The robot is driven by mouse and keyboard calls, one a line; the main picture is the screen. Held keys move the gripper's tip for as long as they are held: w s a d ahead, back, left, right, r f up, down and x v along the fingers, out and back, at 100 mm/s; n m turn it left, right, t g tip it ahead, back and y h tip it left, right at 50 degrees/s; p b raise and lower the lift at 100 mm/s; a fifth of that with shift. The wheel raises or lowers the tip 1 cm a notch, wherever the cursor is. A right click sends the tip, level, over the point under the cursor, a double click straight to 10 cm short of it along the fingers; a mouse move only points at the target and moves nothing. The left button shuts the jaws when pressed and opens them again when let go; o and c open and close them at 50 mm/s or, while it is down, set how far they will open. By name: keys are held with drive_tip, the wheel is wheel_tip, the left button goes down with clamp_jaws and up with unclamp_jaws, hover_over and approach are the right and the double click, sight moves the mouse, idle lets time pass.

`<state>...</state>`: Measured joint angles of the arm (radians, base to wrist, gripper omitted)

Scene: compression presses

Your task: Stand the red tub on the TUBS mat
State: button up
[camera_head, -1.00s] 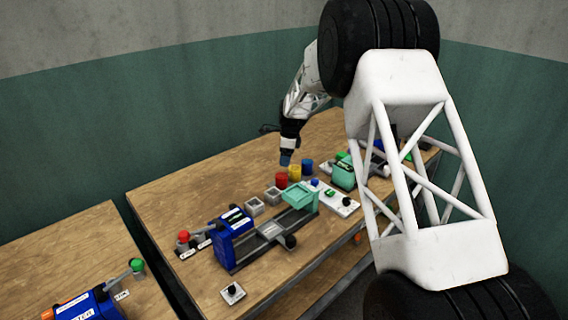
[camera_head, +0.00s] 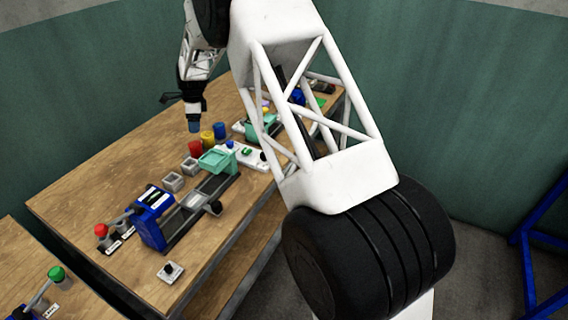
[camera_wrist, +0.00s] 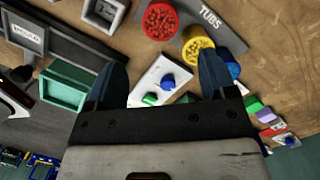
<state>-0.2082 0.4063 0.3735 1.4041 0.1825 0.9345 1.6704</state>
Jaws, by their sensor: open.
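The red tub (camera_head: 195,148) stands upright on the wooden table at the near end of a row of tubs. In the wrist view the red tub (camera_wrist: 160,20) shows full of red bits, near the left end of the grey TUBS mat (camera_wrist: 228,37). I cannot tell whether its base is on the mat. The yellow tub (camera_head: 207,137) and the blue tub (camera_head: 220,130) stand beyond it. My gripper (camera_head: 194,126) hangs above the tubs, apart from them. In the wrist view my gripper (camera_wrist: 162,61) is open, with nothing held between its fingers.
A press with a teal tray (camera_head: 217,160) and blue body (camera_head: 152,215) stands nearer. Small grey square holders (camera_head: 173,182) sit beside it. A white button panel (camera_head: 250,158) lies right of the tubs. The table's left part is bare.

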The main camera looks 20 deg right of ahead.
drive_tip(key=s+d+r+n, duration=0.3)
drive_tip(key=s+d+r, duration=0.2)
drive_tip(key=s+r, duration=0.3)
drive_tip(key=s+d+r+n+t, duration=0.1)
drive_tip(key=s+d+r+n, duration=0.25)
drive_tip(key=s+r, duration=0.45)
drive_tip(key=s+d+r+n, duration=0.2)
drive_tip(key=s+d+r, duration=0.35)
drive_tip(key=s, duration=0.55)
drive_tip(key=s+d+n, duration=0.3)
drive_tip(key=s, duration=0.9)
drive_tip(key=s+d+f+n+t+h, duration=0.1)
drive_tip(key=s+d+n, duration=0.1)
drive_tip(key=s, duration=1)
drive_tip(key=s+d+f+n, duration=0.1)
drive_tip(key=s+d+n, duration=0.2)
drive_tip(key=s, duration=0.9)
drive_tip(key=shift+d+n+t+h, duration=0.3)
drive_tip(key=shift+n+h, duration=0.1)
drive_tip(key=shift+n, duration=0.25)
